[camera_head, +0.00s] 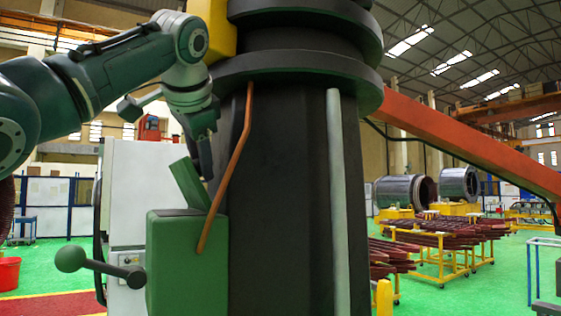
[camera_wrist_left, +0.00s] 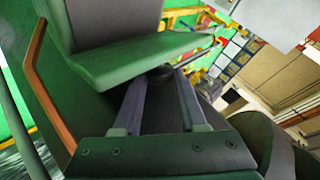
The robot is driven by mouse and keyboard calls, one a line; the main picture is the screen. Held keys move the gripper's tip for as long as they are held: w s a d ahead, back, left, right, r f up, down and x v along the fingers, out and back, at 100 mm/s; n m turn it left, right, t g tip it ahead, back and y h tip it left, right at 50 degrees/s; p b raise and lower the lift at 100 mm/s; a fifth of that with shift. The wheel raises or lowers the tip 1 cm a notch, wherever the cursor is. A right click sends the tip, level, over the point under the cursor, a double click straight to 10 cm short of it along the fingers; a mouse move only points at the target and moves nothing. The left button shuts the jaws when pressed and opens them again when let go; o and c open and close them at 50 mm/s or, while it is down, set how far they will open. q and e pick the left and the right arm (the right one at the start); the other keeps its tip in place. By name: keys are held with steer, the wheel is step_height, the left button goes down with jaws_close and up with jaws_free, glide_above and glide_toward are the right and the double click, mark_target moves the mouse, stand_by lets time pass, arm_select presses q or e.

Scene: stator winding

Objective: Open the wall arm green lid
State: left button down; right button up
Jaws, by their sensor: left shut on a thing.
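The green lid (camera_head: 188,184) stands tilted up above the green box (camera_head: 187,262) on the front of the dark column. In the left wrist view the lid (camera_wrist_left: 140,56) is a green slab crossing in front of the fingers. My left gripper (camera_head: 207,170) reaches down from above at the lid's right side. In the left wrist view my left gripper (camera_wrist_left: 163,76) has both fingers against the lid, shut on it; the fingertips are partly hidden behind the slab. My right gripper is not in view.
An orange-brown bar (camera_head: 226,165) leans up the column (camera_head: 285,190) beside the lid. A green ball-ended handle (camera_head: 70,259) sticks out left of the box. A white cabinet (camera_head: 138,190) stands behind. Yellow racks (camera_head: 440,256) are farther right.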

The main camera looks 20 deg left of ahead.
arm_select(q)
steer(key=shift+w, duration=0.1)
steer(key=shift+c, duration=2.3)
jaws_free()
